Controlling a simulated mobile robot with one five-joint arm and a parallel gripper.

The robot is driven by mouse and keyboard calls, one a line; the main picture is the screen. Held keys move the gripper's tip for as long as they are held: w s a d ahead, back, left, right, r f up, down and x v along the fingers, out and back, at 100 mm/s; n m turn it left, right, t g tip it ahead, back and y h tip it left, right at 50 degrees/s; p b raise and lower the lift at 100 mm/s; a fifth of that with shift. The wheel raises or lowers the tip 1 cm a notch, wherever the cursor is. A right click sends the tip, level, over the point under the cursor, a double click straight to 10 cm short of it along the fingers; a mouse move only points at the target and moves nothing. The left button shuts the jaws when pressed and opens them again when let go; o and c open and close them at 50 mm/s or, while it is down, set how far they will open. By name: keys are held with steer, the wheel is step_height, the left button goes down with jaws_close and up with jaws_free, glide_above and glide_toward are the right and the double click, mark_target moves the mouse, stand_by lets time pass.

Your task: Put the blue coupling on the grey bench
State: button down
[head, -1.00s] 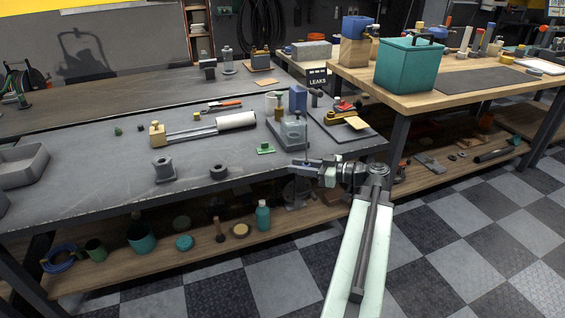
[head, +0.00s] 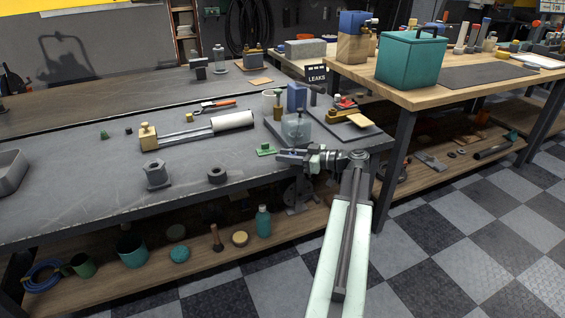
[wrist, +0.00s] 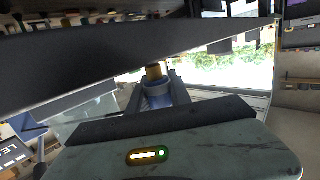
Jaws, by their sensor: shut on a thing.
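The grey bench (head: 85,185) has a dark grey top and fills the left and middle of the head view. My gripper (head: 286,156) is over the front right part of this bench, close to its front edge. In the wrist view a blue cylinder with a brass end, which looks like the blue coupling (wrist: 158,95), sits between the dark jaws of my gripper (wrist: 160,92). The gripper is shut on it. In the head view the coupling is too small or hidden to make out.
Just beyond my gripper stand a clear-walled box (head: 296,130) and a blue block (head: 297,96). A green piece (head: 265,150) lies to its left. A grey ring (head: 217,174) and a grey flanged fitting (head: 156,174) stand further left, with bare top around them. A wooden table (head: 400,95) is at right.

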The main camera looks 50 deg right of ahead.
steer(key=shift+w+a, duration=0.15)
steer(key=shift+a, duration=0.1)
steer(key=c, duration=1.2)
jaws_free()
steer(key=shift+f, duration=0.1)
steer(key=shift+r+p, duration=0.25)
steer(key=shift+p, duration=0.1)
steer(key=p+v, duration=0.1)
steer(key=v, duration=1.1)
steer(key=shift+f, duration=0.15)
steer(key=shift+w+a, duration=0.1)
